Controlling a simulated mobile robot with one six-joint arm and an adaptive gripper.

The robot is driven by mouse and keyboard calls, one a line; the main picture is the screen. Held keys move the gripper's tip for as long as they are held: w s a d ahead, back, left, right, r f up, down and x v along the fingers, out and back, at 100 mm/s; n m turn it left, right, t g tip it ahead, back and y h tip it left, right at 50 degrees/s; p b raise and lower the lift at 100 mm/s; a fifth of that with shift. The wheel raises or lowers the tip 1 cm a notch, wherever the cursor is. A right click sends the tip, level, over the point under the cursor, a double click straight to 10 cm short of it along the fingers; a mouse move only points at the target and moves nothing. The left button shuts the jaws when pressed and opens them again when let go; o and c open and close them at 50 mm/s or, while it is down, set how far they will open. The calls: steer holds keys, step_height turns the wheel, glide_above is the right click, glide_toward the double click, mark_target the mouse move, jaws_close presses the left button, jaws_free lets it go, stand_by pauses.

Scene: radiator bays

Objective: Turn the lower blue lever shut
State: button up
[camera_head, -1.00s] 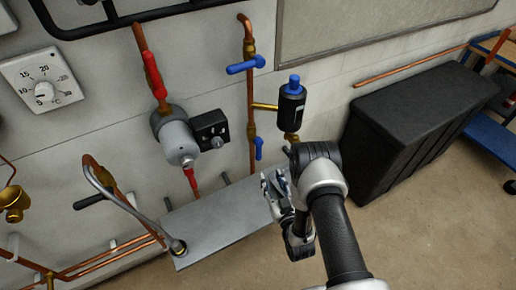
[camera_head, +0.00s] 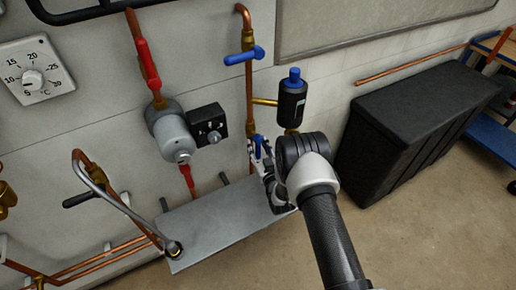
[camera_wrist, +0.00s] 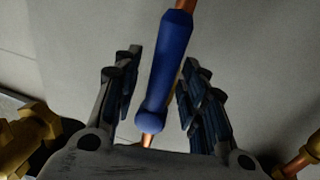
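The lower blue lever (camera_head: 258,146) sits on the vertical copper pipe (camera_head: 250,100), below the upper blue lever (camera_head: 244,56). In the wrist view the lower blue lever (camera_wrist: 172,70) runs lengthwise along the pipe, its rounded end toward my palm. My gripper (camera_wrist: 157,85) is open, with one finger on each side of the lever and a visible gap to both. In the head view my gripper (camera_head: 256,158) is at the lever, and my wrist hides part of the pipe beside it.
A black cylinder with a blue cap (camera_head: 291,97) stands just above my wrist. A grey pump (camera_head: 173,134) and a black box (camera_head: 208,124) are to the left. A grey shelf (camera_head: 222,228) lies below. A large black bin (camera_head: 415,120) stands at right.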

steer(key=shift+c, duration=0.6)
jaws_close()
